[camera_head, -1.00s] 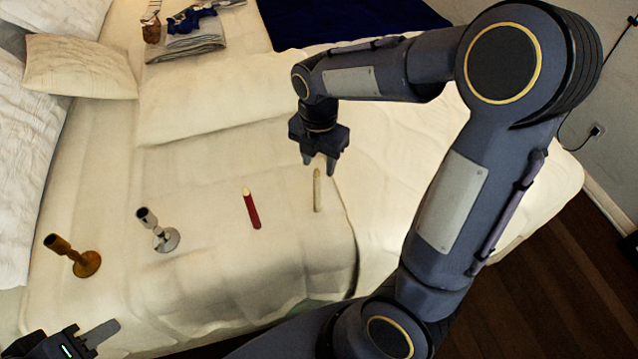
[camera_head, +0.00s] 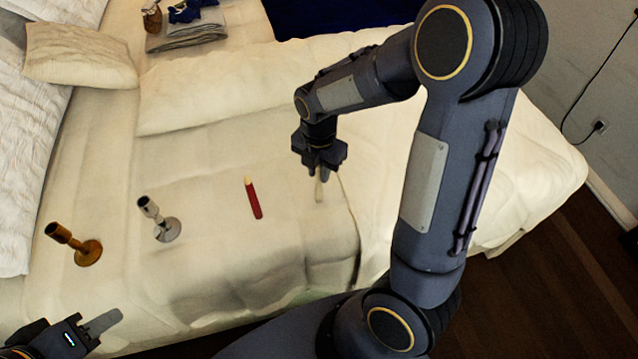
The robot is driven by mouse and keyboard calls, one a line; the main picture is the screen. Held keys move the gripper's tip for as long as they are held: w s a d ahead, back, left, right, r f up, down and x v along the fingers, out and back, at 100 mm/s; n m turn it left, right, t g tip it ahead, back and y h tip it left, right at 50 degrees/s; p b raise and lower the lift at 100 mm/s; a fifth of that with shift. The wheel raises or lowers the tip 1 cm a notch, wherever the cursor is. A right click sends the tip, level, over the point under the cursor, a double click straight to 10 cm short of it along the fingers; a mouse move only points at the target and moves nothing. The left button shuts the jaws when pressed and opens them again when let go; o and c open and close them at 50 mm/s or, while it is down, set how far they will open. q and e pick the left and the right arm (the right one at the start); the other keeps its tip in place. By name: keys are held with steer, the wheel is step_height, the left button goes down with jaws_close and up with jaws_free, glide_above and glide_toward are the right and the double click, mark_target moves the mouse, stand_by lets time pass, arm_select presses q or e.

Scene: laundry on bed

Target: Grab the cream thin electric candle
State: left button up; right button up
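The cream thin electric candle (camera_head: 319,192) lies on the bed cover, right of the red candle (camera_head: 252,198). Its lower part shows; its upper end is hidden by my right gripper (camera_head: 319,175). That gripper points down, with its fingertips over the candle's upper part. I cannot tell whether the fingers touch it or have shut on it. My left gripper (camera_head: 103,324) is at the lower left, over the near bed edge, far from the candle. Its fingers overlap in this view, so its opening is unclear.
A silver candle holder (camera_head: 166,230) and a brass candle holder (camera_head: 88,252) lie tilted on the bed to the left. Folded grey cloth (camera_head: 187,36) and pillows (camera_head: 80,55) are at the back. The bed cover around the candles is clear.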

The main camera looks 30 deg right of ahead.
jaws_close()
